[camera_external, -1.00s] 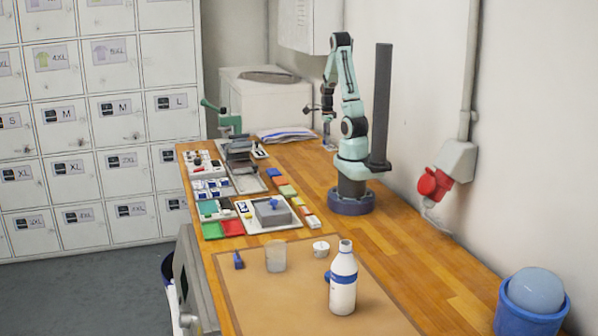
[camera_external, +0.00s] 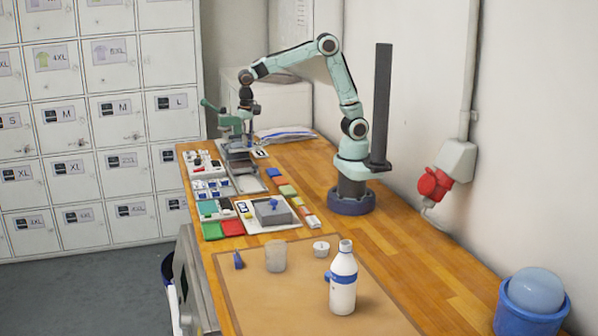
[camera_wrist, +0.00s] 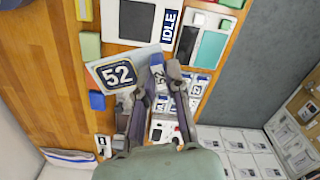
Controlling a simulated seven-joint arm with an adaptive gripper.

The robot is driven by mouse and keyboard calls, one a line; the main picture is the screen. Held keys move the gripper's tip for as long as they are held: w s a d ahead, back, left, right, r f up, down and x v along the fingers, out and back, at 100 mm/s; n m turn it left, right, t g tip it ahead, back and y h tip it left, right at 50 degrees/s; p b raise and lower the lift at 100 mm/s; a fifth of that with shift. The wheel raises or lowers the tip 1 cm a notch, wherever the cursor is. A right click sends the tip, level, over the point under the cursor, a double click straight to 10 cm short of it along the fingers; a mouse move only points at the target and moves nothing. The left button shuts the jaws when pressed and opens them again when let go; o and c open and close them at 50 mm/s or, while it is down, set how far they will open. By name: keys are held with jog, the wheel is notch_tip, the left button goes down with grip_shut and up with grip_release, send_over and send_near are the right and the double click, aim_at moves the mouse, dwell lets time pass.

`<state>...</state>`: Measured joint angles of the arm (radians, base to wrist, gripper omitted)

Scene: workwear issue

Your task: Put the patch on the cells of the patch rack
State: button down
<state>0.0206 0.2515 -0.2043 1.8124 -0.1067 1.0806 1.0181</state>
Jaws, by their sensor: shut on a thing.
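My gripper (camera_wrist: 160,78) reaches over the left part of the bench. Whether the held patch touches the rack cannot be told.
A green press (camera_external: 229,122) stands at the back. A tray with a grey block (camera_external: 272,211), a bottle (camera_external: 343,282) and a cup (camera_external: 276,256) stand nearer.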

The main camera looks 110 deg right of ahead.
jog(key=a+r+n, duration=0.5)
jog(key=a+n, duration=0.1)
jog(key=n, duration=0.8)
jog(key=w+n, duration=0.2)
jog(key=w, duration=0.2)
jog(key=w+d+f+m, duration=0.1)
jog(key=w+d+f, duration=0.1)
jog(key=d+f, duration=0.45)
jog(key=w+d+f, duration=0.3)
jog(key=d+f, duration=0.3)
jog(key=f, duration=0.1)
jog(key=shift+s+d+f+m, duration=0.35)
jog(key=shift+s+d+f, duration=0.6)
jog(key=shift+f, duration=1.25)
jog(key=shift+s+d+f+m, duration=0.4)
jog(key=shift+d+f, duration=0.95)
jog(key=shift+f, duration=0.9)
jog(key=shift+s+d+f+m, duration=0.25)
jog(key=shift+s+d+f, duration=0.75)
jog(key=shift+f, duration=1.2)
jog(key=shift+w+d+f, duration=0.15)
jog(key=shift+w+f, duration=0.05)
jog(key=shift+f, duration=0.1)
